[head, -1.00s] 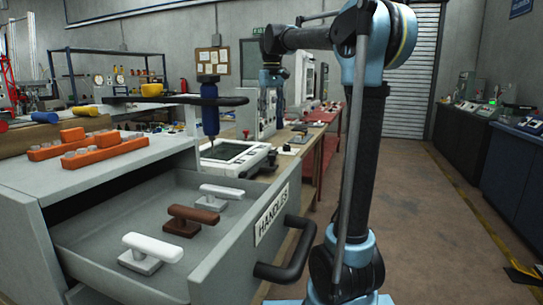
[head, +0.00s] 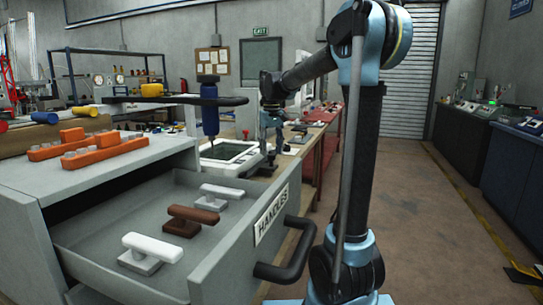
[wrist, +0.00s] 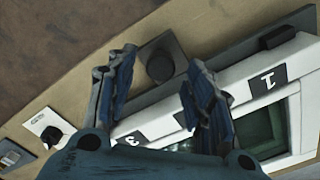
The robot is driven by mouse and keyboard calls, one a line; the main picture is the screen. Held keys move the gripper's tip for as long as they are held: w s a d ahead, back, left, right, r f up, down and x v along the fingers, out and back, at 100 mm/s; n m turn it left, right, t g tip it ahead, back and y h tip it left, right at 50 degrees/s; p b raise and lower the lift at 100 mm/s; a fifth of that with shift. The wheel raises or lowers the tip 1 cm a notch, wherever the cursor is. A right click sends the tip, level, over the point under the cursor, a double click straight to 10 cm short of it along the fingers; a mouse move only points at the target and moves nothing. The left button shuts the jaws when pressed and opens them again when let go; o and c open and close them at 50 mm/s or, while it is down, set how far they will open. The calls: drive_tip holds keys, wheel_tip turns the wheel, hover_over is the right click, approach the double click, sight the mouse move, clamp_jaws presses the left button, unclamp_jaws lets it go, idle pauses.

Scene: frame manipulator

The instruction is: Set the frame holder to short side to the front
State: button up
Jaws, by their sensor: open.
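The frame holder (head: 232,166) is a white rectangular frame around a dark screen, lying on the wooden bench beyond the open drawer. In the wrist view its white rim (wrist: 215,104) fills the lower right, with dark labels "1" and "3" on it. My gripper (head: 270,152) is low over the bench at the holder's right side. In the wrist view my gripper (wrist: 160,85) is open, and nothing shows held between its fingers. One finger overlaps the white rim in the picture; I cannot tell whether they touch. The rim's lower left is partly hidden by my gripper.
A round dark knob (wrist: 158,65) on a plate sits beside the holder. A small white switch plate (wrist: 48,127) is at the left. The open drawer (head: 225,262) holds several handles. A blue tool (head: 209,108) hangs above the holder.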

drive_tip(key=shift+f, duration=1.1)
clamp_jaws()
drive_tip(key=shift+w+a, duration=0.1)
